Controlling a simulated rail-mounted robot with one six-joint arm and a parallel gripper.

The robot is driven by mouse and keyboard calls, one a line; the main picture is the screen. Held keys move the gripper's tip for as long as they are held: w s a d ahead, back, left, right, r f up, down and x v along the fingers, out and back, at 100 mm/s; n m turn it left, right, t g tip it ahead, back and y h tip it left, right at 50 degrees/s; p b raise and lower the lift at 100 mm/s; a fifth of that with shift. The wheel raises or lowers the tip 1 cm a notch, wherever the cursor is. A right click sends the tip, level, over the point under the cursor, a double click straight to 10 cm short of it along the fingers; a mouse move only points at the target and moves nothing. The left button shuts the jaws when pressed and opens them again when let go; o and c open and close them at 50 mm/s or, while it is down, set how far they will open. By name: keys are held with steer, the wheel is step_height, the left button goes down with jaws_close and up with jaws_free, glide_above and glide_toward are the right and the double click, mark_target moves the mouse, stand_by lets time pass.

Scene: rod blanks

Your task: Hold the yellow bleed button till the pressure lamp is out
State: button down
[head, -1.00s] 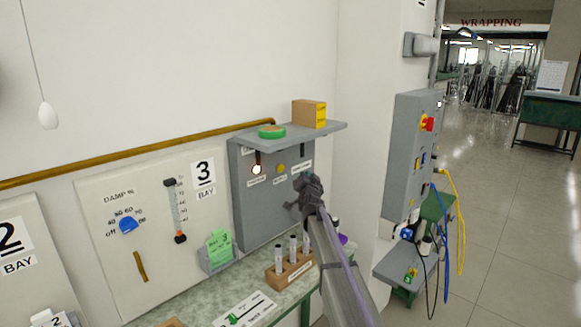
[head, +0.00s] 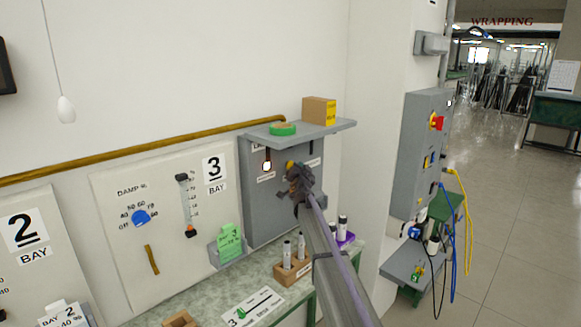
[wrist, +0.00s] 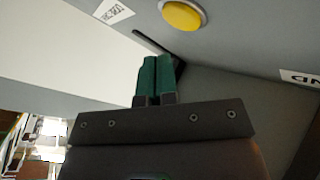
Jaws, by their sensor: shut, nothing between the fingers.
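The yellow bleed button (head: 290,165) is on the grey panel box (head: 258,205) under the shelf, partly covered by my gripper. In the wrist view the button (wrist: 183,15) is round, in a pale collar, at the top edge. The pressure lamp (head: 267,166), left of the button, glows bright white. My gripper (head: 293,176) is in front of the panel at the button. In the wrist view its teal fingers (wrist: 157,62) are together and empty, with their tips below the button in the picture and apart from it.
A grey shelf (head: 338,127) juts out above the panel, bearing green tape (head: 283,128) and a cardboard box (head: 318,111). Below, a wooden block (head: 291,270) holds upright rods on the bench. A grey switch cabinet (head: 420,150) stands to the right.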

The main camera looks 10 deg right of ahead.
steer(key=shift+w+a, duration=0.4)
steer(key=shift+w, duration=0.15)
stand_by(1.6)
steer(key=shift+w+a, duration=0.25)
steer(key=shift+w, duration=0.1)
steer(key=shift+w+a, duration=0.25)
stand_by(1.9)
steer(key=shift+s, duration=0.1)
stand_by(1.2)
steer(key=shift+s+d, duration=0.45)
steer(key=shift+s, duration=0.05)
steer(key=shift+s+d, duration=0.8)
steer(key=shift+s, duration=0.2)
steer(key=shift+s+d, duration=0.8)
steer(key=shift+s, duration=0.15)
